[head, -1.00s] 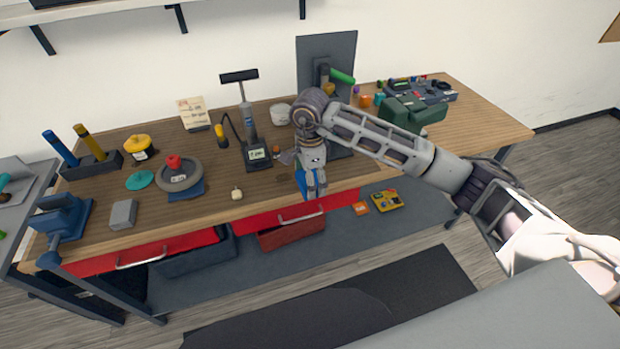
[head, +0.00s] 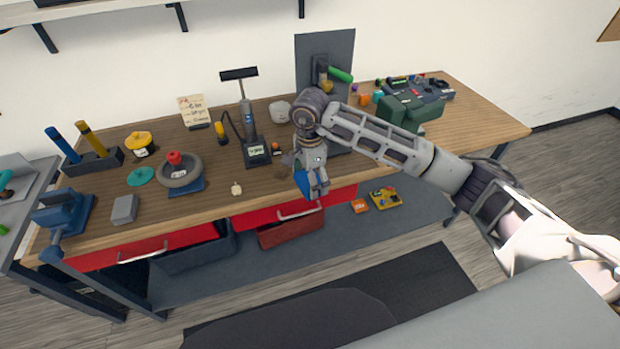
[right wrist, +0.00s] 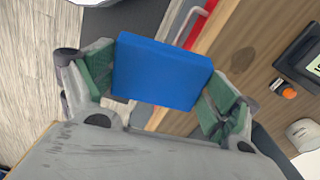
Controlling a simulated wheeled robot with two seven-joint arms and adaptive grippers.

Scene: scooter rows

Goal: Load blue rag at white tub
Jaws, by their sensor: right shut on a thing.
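The blue rag (right wrist: 162,72) is a folded, block-like blue piece between the green-padded fingers of my right gripper (right wrist: 158,88) in the right wrist view. In the head view my right gripper (head: 314,190) hangs over the front edge of the bench, shut on the blue rag (head: 303,184), which is partly hidden by the fingers. A small round whitish container (head: 280,112), seemingly the white tub, stands farther back on the bench, left of my right wrist. It also shows at the right edge of the wrist view (right wrist: 304,133). My left gripper is out of view.
A black meter stand (head: 257,152) and a small orange-black item (head: 276,147) stand left of my gripper. A dark upright panel (head: 325,55) rises behind my arm. A green case (head: 400,112) is at right. Red drawers (head: 270,216) lie below the bench edge.

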